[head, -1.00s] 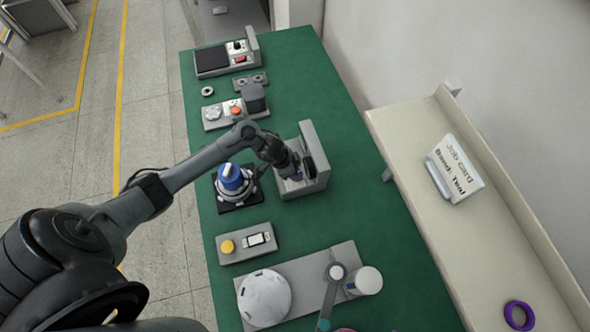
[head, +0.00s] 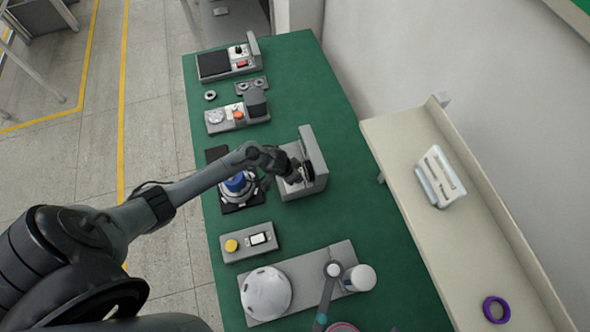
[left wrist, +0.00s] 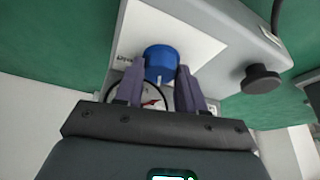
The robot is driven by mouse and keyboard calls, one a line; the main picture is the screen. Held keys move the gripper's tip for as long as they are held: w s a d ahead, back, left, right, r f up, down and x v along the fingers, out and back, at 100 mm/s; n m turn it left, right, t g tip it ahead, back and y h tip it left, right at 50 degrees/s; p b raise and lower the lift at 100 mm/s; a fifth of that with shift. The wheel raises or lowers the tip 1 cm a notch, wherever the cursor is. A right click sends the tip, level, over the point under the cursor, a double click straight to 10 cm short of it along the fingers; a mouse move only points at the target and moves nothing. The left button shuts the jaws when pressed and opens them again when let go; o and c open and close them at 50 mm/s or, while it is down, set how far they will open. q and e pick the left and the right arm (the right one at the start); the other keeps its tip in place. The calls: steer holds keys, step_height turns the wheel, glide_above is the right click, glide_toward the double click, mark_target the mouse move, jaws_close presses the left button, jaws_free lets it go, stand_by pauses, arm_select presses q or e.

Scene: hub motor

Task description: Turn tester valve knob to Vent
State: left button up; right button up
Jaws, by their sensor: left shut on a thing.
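The tester is a grey block with an upright back plate (head: 314,160) in the middle of the green bench. In the left wrist view its blue valve knob (left wrist: 160,60) sits on a pale panel, with a short white mark on its near side. My left gripper (left wrist: 161,72) has its two purple fingers on either side of the knob, shut on it. A round gauge (left wrist: 151,99) with a red needle lies partly hidden behind the fingers. The panel lettering is too small to read surely. In the head view my left gripper (head: 291,172) is at the tester, hiding the knob. My right gripper is not in view.
Left of the tester, a blue-topped device (head: 237,183) stands on a black base under my left forearm. A box with a yellow button (head: 231,245) and a white dome (head: 266,293) are nearer. A dark round knob (left wrist: 262,79) juts from the tester's side.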

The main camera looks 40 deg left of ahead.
arm_select(q)
steer(key=shift+d+n+y+p, duration=0.1)
steer(key=shift+n+y+p, duration=0.2)
steer(key=shift+n+p, duration=0.5)
steer(key=o, duration=1)
steer(key=shift+o, duration=0.2)
